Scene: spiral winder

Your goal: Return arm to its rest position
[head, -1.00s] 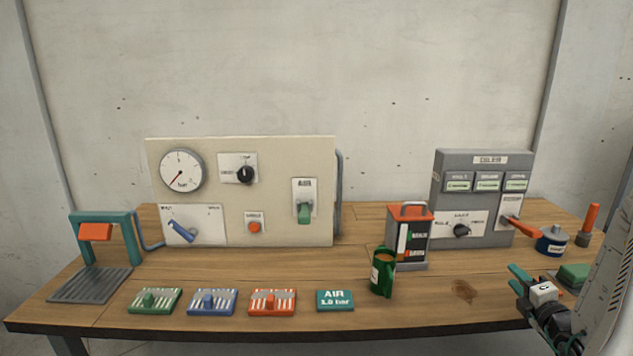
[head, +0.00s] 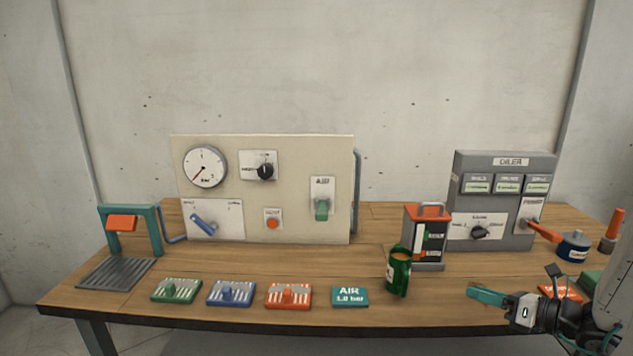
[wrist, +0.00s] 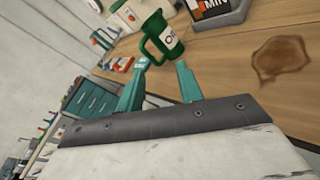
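My gripper (head: 487,296) is at the right of the head view, over the front right of the wooden table (head: 400,318). Its teal fingers point left, toward the green mug (head: 398,272), and stay apart from it. In the wrist view the two teal fingers (wrist: 160,88) stand apart with nothing between them. The green mug (wrist: 160,38) shows beyond the fingertips there. My arm hides part of the table's right end.
A lantern-like box (head: 425,238) stands behind the mug. The grey oiler cabinet (head: 500,200), with an orange lever (head: 545,232), is at the back right. A blue can (head: 573,247) is near my arm. Several coloured blocks line the front left.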

